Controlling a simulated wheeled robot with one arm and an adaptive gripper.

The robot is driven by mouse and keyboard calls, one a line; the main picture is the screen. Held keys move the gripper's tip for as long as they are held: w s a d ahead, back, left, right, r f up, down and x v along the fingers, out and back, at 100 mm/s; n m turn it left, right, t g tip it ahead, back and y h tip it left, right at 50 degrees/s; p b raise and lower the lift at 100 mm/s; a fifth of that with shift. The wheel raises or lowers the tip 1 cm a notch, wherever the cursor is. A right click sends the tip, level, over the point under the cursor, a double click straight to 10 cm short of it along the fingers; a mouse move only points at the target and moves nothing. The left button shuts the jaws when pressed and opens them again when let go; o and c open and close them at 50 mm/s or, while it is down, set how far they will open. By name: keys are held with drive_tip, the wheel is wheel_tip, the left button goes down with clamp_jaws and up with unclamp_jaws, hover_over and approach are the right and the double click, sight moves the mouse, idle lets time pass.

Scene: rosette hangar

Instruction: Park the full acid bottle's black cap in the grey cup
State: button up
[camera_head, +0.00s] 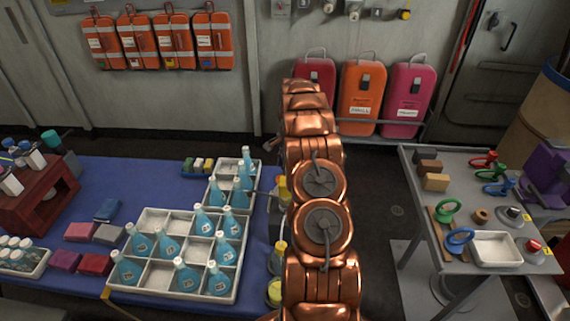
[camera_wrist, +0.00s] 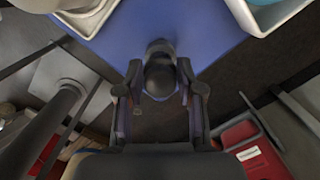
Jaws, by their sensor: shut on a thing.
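In the wrist view my gripper (camera_wrist: 160,92) is shut on a dark rounded thing, which looks like the black cap (camera_wrist: 160,78). It is held between the two fingertips, above the edge of the blue table. A smaller dark round shape lies just beyond it; I cannot tell whether it is part of the same thing. In the head view my copper arm hides the gripper and the cap. I cannot pick out the grey cup or the full acid bottle for sure.
A compartment tray (camera_head: 158,273) with several teal bottles stands on the blue table (camera_head: 110,185). A narrower tray with more bottles is behind it. Yellow-topped items (camera_head: 275,291) stand partly hidden beside my arm. A grey table (camera_head: 418,170) with tools is at right, across a floor gap.

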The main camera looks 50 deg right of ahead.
drive_tip(key=shift+f, duration=0.2)
drive_tip(key=shift+f+b, duration=0.4)
drive_tip(key=shift+f, duration=0.3)
drive_tip(key=shift+f, duration=0.2)
drive_tip(key=shift+f+b, duration=0.25)
drive_tip(key=shift+b, duration=0.15)
drive_tip(key=o, duration=1.3)
drive_tip(key=shift+w+r, duration=0.1)
drive_tip(key=shift+r, duration=2.95)
